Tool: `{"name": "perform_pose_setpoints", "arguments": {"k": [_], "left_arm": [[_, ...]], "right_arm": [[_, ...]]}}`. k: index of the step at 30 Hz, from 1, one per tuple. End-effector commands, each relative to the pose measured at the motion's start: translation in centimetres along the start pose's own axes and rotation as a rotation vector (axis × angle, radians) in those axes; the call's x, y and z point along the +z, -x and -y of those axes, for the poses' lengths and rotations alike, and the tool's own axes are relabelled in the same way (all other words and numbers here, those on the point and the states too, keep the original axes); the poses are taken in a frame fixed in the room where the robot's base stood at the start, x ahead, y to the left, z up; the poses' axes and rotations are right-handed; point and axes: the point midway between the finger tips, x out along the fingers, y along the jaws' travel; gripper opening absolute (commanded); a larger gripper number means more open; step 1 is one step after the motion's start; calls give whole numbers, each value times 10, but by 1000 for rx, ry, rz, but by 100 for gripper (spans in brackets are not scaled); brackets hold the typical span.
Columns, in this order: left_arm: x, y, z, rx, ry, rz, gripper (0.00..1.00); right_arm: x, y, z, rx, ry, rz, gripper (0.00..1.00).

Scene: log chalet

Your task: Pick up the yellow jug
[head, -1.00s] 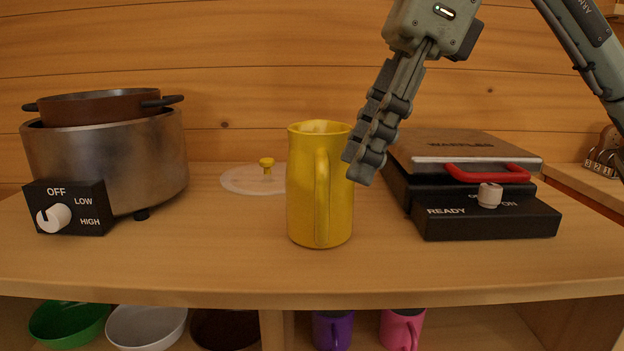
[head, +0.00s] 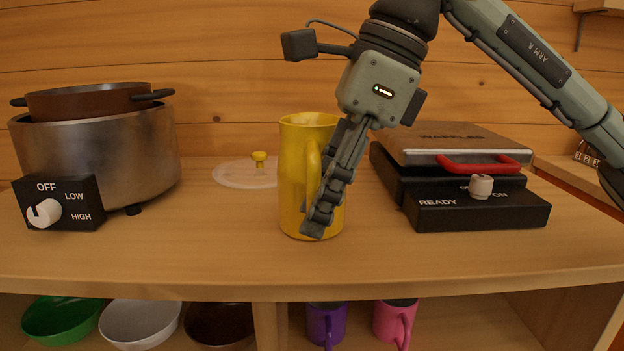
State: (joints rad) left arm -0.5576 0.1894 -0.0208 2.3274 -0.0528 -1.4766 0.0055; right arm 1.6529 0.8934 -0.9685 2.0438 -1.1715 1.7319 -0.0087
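The yellow jug (head: 293,185) stands upright on the wooden counter in the middle of the head view, its handle facing me and slightly right. My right gripper (head: 318,222) points down in front of the jug's right side and covers part of its handle and body. The fingers look close together from this angle, and I cannot tell whether they are open or shut or whether they touch the handle. My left gripper is not in view.
A cooker with a brown pot (head: 95,142) stands at the left. A waffle maker (head: 460,180) stands close at the right. Bowls (head: 140,322) and mugs (head: 327,322) sit on the shelf below. The counter front is clear.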

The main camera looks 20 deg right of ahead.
Motion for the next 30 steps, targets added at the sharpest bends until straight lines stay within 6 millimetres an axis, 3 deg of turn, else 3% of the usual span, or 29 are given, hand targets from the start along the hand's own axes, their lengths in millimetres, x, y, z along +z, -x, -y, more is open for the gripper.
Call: {"name": "perform_pose_setpoints", "arguments": {"k": [1,6,30], "left_arm": [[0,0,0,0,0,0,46],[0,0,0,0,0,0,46],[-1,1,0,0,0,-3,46]], "right_arm": [[0,0,0,0,0,0,20],[0,0,0,0,0,0,0],[4,9,1,-6,2,5,0]]}}
